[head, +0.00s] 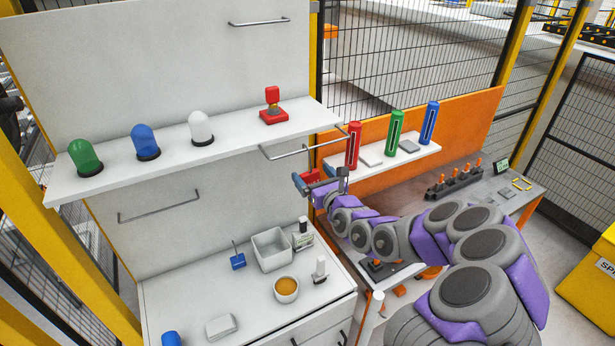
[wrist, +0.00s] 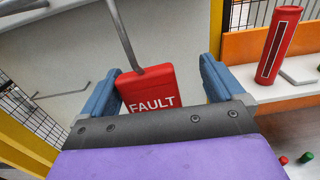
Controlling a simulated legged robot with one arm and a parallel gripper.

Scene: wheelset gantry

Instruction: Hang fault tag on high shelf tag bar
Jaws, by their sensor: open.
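The red fault tag (wrist: 150,90) hangs upright between the two blue fingers of my gripper (wrist: 155,84), its FAULT lettering facing the wrist camera. The fingers are open, with a gap on each side of it. A thin grey stem rises from the tag out of the top of the wrist view, so its upper end is hidden there. In the head view my gripper (head: 321,181) is just below the tag bar (head: 285,156) at the high shelf's right end. A red part of the tag (head: 311,174) shows between the fingers. I cannot clearly see the stem meet the bar.
The high shelf (head: 235,125) holds green, blue and white domes and a red device (head: 273,108). Right of my gripper, a small shelf (head: 405,152) carries red, green and blue cylinders. Below is a counter with a grey bin (head: 271,250) and a bowl (head: 287,289).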

